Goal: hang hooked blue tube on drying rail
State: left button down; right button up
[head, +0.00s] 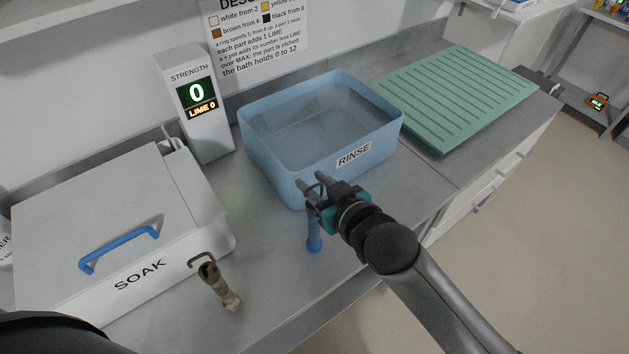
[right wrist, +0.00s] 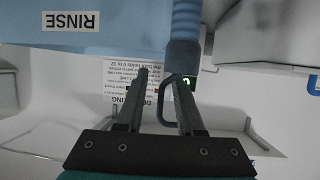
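The blue tube (head: 314,234) is upright just in front of the rinse tub, its dark hook at the top. In the right wrist view, the tube (right wrist: 185,22) comes in from the top edge, and its hook (right wrist: 163,100) bends beside one finger. My right gripper (head: 312,183) is at the hook, its two fingers apart with a gap between them (right wrist: 160,72). I cannot tell whether a finger touches the hook, or whether the tube's lower end rests on the counter. I cannot make out the drying rail. My left gripper is not in view.
The blue RINSE tub (head: 275,165) is behind the right gripper. A stained brown hooked tube (head: 221,287) is on the counter before the closed SOAK box (head: 60,215). A strength meter (head: 190,100) reads 0. A green ribbed mat (head: 455,97) lies at right.

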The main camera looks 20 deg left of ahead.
jog(key=shift+f+b, duration=0.25)
jog(key=shift+b, duration=0.4)
jog(key=p+v, duration=0.1)
jog(key=v, duration=1.4)
jog(key=shift+r, duration=0.25)
